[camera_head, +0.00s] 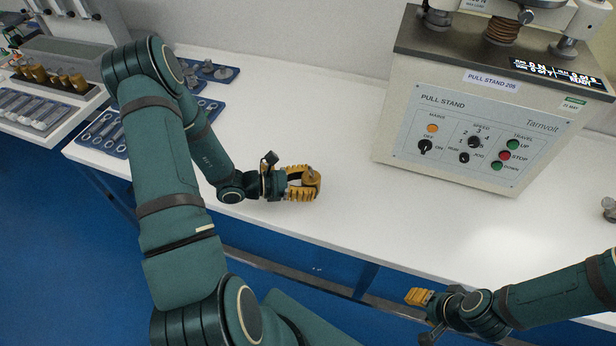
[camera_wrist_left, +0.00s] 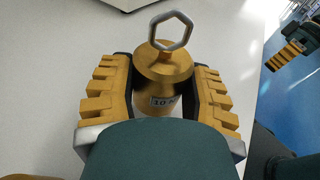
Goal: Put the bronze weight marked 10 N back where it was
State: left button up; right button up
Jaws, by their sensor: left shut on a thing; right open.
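The bronze weight (camera_wrist_left: 163,75) is a cylinder with a hexagonal metal ring on top and a small label whose visible part reads 10. In the left wrist view it stands between the yellow fingers of my left gripper (camera_head: 304,184), which is shut on it. In the head view this gripper is over the white table, left of the pull stand, and its fingers mostly hide the weight. I cannot tell whether the weight touches the table. My right gripper (camera_head: 420,297) is open and empty in front of the table edge; it also shows in the left wrist view (camera_wrist_left: 288,55).
The pull stand (camera_head: 390,130) stands at the back right. Several bronze weights (camera_head: 57,79) stand in a row on a light stand at far left. Blue trays with metal parts lie behind my left arm (camera_head: 215,72) and beside it (camera_head: 105,135). The middle table (camera_head: 300,115) is clear.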

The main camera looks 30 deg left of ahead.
pick_arm(q)
jog(key=shift+d+f+b, duration=0.1)
jog(key=shift+f+b, duration=0.35)
jog(key=shift+b, duration=0.05)
jog(key=o, duration=1.2)
jog(key=shift+s+f, duration=0.15)
jog(key=shift+r+p, duration=0.25)
jog(key=shift+p, duration=0.05)
jog(key=shift+r+p, duration=0.35)
jog(key=shift+r, duration=0.1)
jog(key=p+v, duration=0.1)
jog(key=v, duration=1.1)
